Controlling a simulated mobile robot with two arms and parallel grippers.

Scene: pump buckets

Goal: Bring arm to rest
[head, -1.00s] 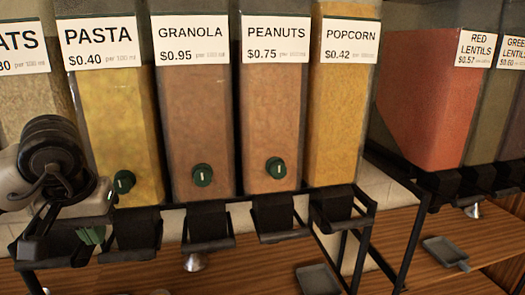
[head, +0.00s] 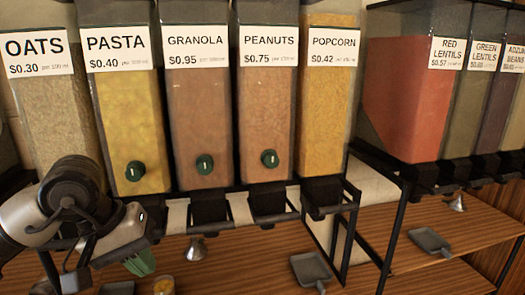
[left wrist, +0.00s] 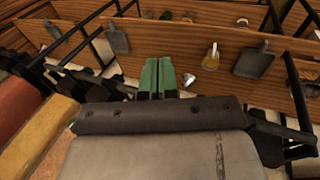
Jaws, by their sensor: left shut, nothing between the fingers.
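My left arm comes in at the lower left of the head view, in front of the oats dispenser (head: 65,120) and pasta dispenser (head: 128,110). Its left gripper (head: 140,262) has green fingers, which are together and empty, below the pasta dispenser's outlet. In the left wrist view the green fingers (left wrist: 157,78) lie side by side with nothing between them, against the wooden shelf beyond. My right gripper is not in view.
Granola (head: 200,115), peanuts (head: 265,115) and popcorn (head: 325,110) dispensers stand in a black rack. A jar with yellow contents (head: 163,287) and a grey scoop (head: 311,268) lie on the wooden shelf (head: 250,262). Red lentils (head: 405,100) stand at right.

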